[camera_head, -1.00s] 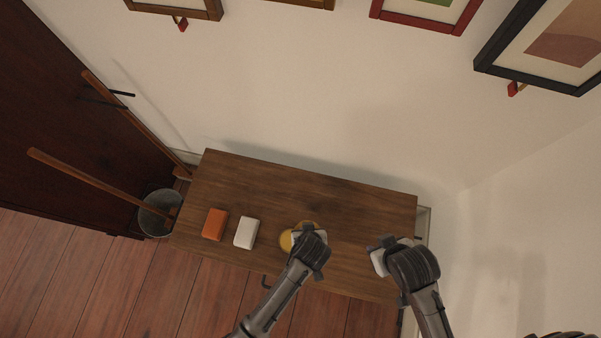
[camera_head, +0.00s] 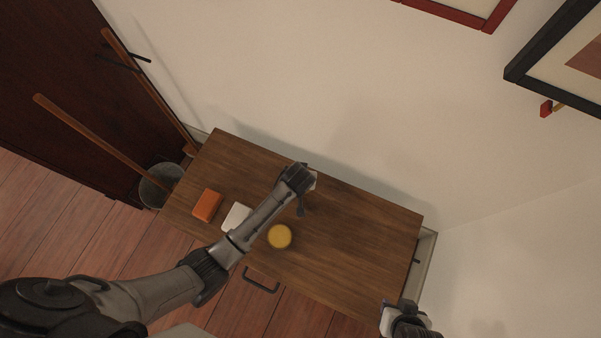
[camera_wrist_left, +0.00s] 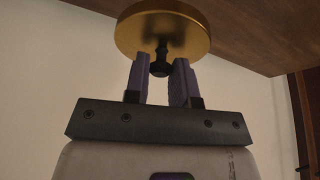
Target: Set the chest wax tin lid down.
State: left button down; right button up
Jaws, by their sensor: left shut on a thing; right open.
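The chest wax tin lid (camera_wrist_left: 165,30) is a round, gold-coloured disc with a dark knob in the left wrist view. My left gripper (camera_wrist_left: 162,75) is shut on that knob with its purple fingers. In the head view my left gripper (camera_head: 298,182) is over the back middle of the chest top and hides the lid. Whether the lid touches the wood, I cannot tell. The round tin with yellow wax (camera_head: 280,236) stands open near the chest's front edge, in front of the left gripper. My right gripper (camera_head: 406,318) is open at the bottom right, beyond the chest's front right corner.
The wooden chest top (camera_head: 360,225) is bare to the right of the left gripper. An orange block (camera_head: 207,205) and a white block (camera_head: 236,217), partly behind my left arm, lie at its left. A bucket (camera_head: 160,187) stands left of the chest. The wall rises behind.

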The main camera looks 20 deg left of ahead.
pick_arm(q)
notch_tip(320, 180, down, 3)
jog(key=shift+a+f+b, duration=0.15)
jog(key=shift+f+b, duration=0.05)
jog(key=shift+b, duration=0.4)
jog(key=shift+f, duration=0.55)
notch_tip(320, 180, down, 2)
jog(key=shift+f+b, duration=0.1)
jog(key=shift+b, duration=0.55)
jog(key=shift+f, duration=0.4)
jog(key=shift+f, duration=0.15)
jog(key=c, duration=1)
grip_release()
jog(key=shift+o, duration=0.2)
